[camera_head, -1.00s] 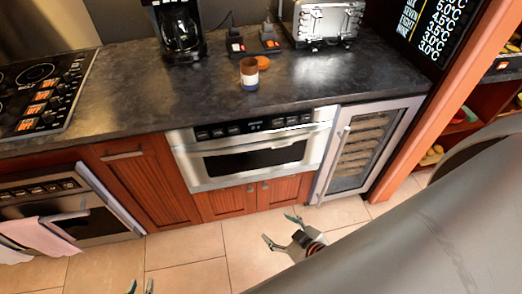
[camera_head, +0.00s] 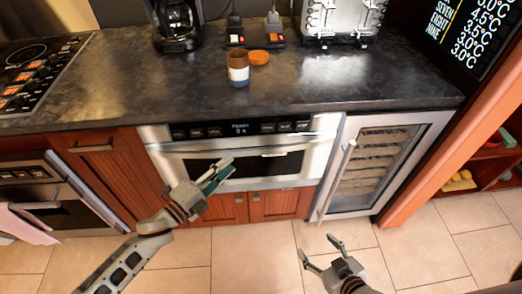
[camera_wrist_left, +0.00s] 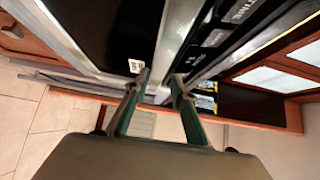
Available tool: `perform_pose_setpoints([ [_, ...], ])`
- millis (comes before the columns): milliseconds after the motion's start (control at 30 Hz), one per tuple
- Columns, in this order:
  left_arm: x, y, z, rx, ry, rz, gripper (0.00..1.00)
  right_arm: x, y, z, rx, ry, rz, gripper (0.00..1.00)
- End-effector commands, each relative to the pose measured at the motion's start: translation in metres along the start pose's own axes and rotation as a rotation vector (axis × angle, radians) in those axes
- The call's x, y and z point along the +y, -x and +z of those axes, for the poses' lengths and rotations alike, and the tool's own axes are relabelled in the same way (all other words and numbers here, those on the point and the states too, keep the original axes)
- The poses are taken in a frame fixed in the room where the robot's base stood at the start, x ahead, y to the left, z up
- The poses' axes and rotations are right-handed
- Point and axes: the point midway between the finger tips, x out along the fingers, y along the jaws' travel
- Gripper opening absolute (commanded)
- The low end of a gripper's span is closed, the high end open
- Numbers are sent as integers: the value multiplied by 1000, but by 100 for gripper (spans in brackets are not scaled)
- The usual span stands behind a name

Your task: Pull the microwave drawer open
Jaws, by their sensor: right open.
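The microwave drawer (camera_head: 300,165) has a silver front with a dark window, set under the counter below a black control strip (camera_head: 240,129). It looks shut. My left gripper (camera_head: 220,171) is in front of the drawer's left-centre part, its fingertips over the window area and close to the handle bar. In the left wrist view its two fingers (camera_wrist_left: 160,78) stand a small gap apart with a silver edge (camera_wrist_left: 176,30) between or behind them; I cannot tell whether they touch it. My right gripper (camera_head: 320,250) is open and empty, low over the floor.
A wine cooler (camera_head: 372,160) with a vertical handle stands right of the drawer. The counter (camera_head: 150,85) holds a jar (camera_head: 238,70), an orange lid (camera_head: 259,57), a coffee maker (camera_head: 178,25) and a toaster (camera_head: 340,20). Wooden cabinet doors (camera_head: 270,204) are below. The floor (camera_head: 245,255) in front is clear.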

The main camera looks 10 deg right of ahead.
Motion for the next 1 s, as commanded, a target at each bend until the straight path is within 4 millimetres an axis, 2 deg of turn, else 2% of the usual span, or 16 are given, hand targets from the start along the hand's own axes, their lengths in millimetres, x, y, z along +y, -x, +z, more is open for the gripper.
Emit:
perform_pose_setpoints([
  [167, -1, -14, 0, 8, -18, -3, 25, 0, 0, -5, 9, -1, 0, 63],
  [400, -1, -51, -1, 7, -14, -3, 25, 0, -1, -3, 6, 0, 0, 63],
  [600, 0, -73, -1, 6, -13, -2, 25, 0, -2, 2, 0, 1, 1, 63],
  [967, 0, -79, -1, 6, -12, 0, 25, 2, -2, 2, -1, 3, 3, 63],
  [1000, 0, -79, -1, 6, -12, 0, 20, 2, -2, 2, -1, 3, 3, 63],
])
